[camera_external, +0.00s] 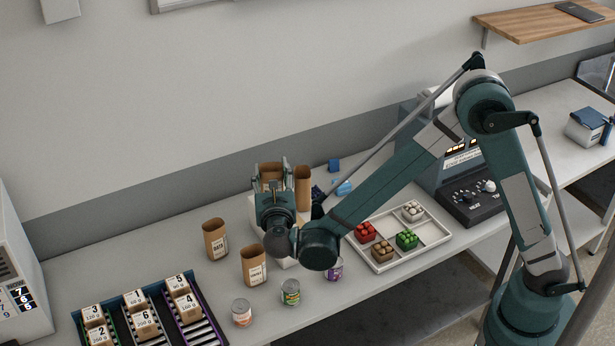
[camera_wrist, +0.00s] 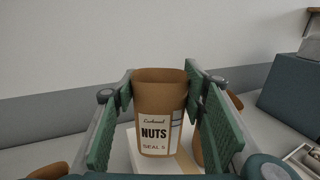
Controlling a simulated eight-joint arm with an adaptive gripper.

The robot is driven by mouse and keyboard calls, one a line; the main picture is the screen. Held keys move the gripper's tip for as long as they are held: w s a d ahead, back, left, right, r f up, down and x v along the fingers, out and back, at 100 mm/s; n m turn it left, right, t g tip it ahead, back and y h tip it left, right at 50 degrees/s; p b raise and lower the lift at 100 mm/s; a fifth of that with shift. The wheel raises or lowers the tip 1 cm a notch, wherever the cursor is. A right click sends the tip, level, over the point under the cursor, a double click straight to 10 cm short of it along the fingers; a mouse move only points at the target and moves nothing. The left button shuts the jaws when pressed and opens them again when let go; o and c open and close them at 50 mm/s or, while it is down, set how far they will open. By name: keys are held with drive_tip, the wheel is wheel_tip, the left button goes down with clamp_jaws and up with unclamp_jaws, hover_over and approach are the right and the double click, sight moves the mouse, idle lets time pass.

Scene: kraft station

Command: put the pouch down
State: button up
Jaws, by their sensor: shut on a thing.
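In the external view my gripper (camera_external: 271,180) is over the back of the counter, and the held pouch (camera_external: 270,172) shows only in part behind the fingers. A pale, box-like surface (camera_wrist: 131,158) lies below the pouch. I cannot tell whether the pouch touches it.
Other brown pouches stand at the left (camera_external: 215,240), in front (camera_external: 254,268) and just right of the gripper (camera_external: 303,190). Several cans (camera_external: 290,292) line the front edge. A console (camera_external: 470,205) stands right.

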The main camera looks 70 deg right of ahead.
drive_tip(key=shift+f, duration=1.85)
drive_tip(key=shift+f+b, duration=0.2)
drive_tip(key=shift+b, duration=0.2)
drive_tip(key=o, duration=0.6)
drive_tip(key=shift+r, duration=0.2)
drive_tip(key=p+v, duration=0.1)
drive_tip(key=v, duration=1.1)
